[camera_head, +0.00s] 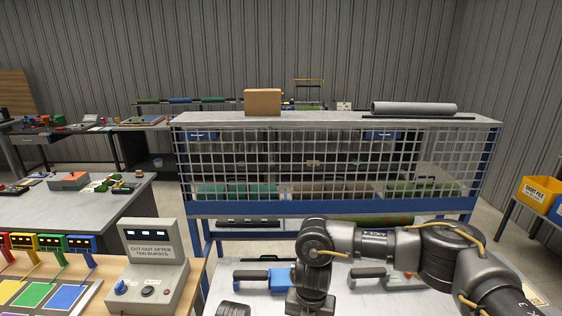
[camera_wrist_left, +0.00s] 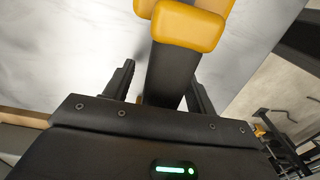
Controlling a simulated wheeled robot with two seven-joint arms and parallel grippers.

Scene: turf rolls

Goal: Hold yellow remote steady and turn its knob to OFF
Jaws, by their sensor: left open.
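The yellow remote (camera_wrist_left: 188,25) shows only in the left wrist view, at the top, partly cut off by the frame. A thick black grip (camera_wrist_left: 168,72) runs from its yellow body down toward my left gripper. My left gripper (camera_wrist_left: 160,85) is open, with one finger on each side of the black grip; I cannot tell whether either finger touches it. The knob and its markings are not visible. In the head view my right arm comes in from the right and bends down past the bottom edge; its fingertips are out of frame.
A blue device with a black handle (camera_head: 282,279) and a grey one (camera_head: 404,281) lie on the pale bench. A grey control box (camera_head: 150,268) stands at left beside coloured pads. A blue-framed mesh cage (camera_head: 320,165) stands behind, with a grey roll (camera_head: 414,108) on top.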

